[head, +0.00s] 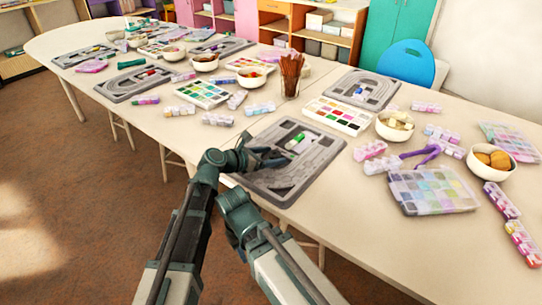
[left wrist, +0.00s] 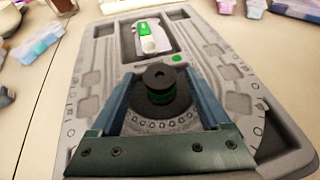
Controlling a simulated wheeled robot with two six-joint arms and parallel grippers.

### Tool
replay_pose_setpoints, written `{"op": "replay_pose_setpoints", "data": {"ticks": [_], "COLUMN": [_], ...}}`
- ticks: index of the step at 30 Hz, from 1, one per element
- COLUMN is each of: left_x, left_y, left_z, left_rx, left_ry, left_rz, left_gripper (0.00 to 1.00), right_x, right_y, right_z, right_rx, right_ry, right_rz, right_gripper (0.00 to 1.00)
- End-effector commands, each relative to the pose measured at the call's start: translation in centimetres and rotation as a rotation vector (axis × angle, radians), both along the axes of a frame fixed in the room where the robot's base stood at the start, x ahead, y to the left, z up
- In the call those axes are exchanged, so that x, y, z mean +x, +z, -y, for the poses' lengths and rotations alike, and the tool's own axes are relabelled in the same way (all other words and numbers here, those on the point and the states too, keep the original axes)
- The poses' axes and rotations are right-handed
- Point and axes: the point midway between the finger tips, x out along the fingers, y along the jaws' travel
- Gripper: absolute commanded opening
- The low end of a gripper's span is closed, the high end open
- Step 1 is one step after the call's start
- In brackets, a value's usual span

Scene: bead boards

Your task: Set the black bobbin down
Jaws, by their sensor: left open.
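The black bobbin (left wrist: 159,76) has a black top flange with a centre hole and a green band below it. In the left wrist view it stands upright on the grey bead board (left wrist: 215,70), between the two fingers of my left gripper (left wrist: 160,92). The fingers are open, one on each side of the bobbin. In the head view my left gripper (head: 266,157) is low over the left side of the board (head: 322,152), and the bobbin cannot be made out there. My right gripper does not show.
A green and white piece (left wrist: 149,37) lies in a recess of the board, with a green dot (left wrist: 177,58) nearby. Around the board are a paint palette (head: 338,115), a glass of brown sticks (head: 290,77), purple pliers (head: 422,154) and a clear bead box (head: 433,190).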

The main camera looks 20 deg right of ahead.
Motion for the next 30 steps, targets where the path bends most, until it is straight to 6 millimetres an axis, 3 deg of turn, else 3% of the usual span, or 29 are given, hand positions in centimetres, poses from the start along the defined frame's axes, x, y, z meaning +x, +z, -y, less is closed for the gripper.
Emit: {"op": "replay_pose_setpoints", "data": {"ticks": [5, 19, 30], "left_x": [-0.5, -4.1, -4.8], "left_y": [0.9, 4.4, 4.9], "left_z": [-0.9, -8.3, -10.1], "left_rx": [0.000, 0.000, 0.000], "left_ry": [0.002, 0.003, 0.000], "left_rz": [0.000, 0.000, 0.000], "left_gripper": [0.80, 0.80, 0.80], "right_x": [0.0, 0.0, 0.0], "right_y": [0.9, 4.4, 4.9], "right_z": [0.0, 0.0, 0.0], "right_rx": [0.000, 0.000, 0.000], "right_ry": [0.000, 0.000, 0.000], "right_rz": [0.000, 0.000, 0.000], "right_gripper": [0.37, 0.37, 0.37]}}
